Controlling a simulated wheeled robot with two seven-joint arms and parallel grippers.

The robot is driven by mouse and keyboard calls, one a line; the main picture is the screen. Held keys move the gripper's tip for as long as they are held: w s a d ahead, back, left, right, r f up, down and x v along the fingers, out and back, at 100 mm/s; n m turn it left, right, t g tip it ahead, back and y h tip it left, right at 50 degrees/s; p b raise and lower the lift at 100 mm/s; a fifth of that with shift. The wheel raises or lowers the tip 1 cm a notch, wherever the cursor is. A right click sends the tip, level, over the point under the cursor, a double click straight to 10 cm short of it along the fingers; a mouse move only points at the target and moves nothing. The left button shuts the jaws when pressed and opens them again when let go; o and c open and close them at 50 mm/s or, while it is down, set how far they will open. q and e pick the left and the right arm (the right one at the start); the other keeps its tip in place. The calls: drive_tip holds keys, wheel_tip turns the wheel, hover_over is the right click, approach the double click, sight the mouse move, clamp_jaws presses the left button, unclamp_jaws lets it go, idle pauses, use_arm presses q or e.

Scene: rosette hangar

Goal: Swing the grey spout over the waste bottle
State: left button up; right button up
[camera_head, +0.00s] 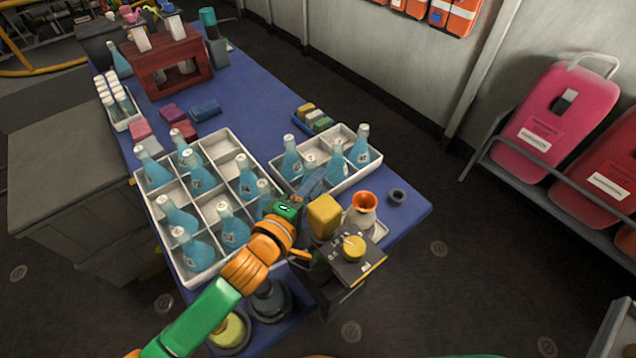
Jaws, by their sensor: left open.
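My left gripper (311,184) reaches in over the table from the bottom left, behind its green and orange wrist. Its grey fingers are open, near the small white tray. The dosing machine (357,262), a dark box with a yellow knob and yellow block, stands right of my wrist at the table edge. A bottle with yellow liquid (229,332) and a darker bottle (270,299) stand in dark round holders below my arm. I cannot tell which is the waste bottle. I cannot make out the grey spout; my wrist covers the area left of the machine.
A large white divided tray (141,189) holds several blue bottles; a smaller tray (374,172) holds more. An orange-rimmed vessel (363,209) and a dark ring (398,196) stand right on the blue table (262,112). Pink cases (548,115) lean on a rack at the far right.

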use_arm(q)
drive_tip(key=shift+w+d, duration=0.2)
drive_tip(key=shift+s+a, duration=0.1)
clamp_jaws()
drive_tip(key=shift+f, duration=0.1)
idle(1.1)
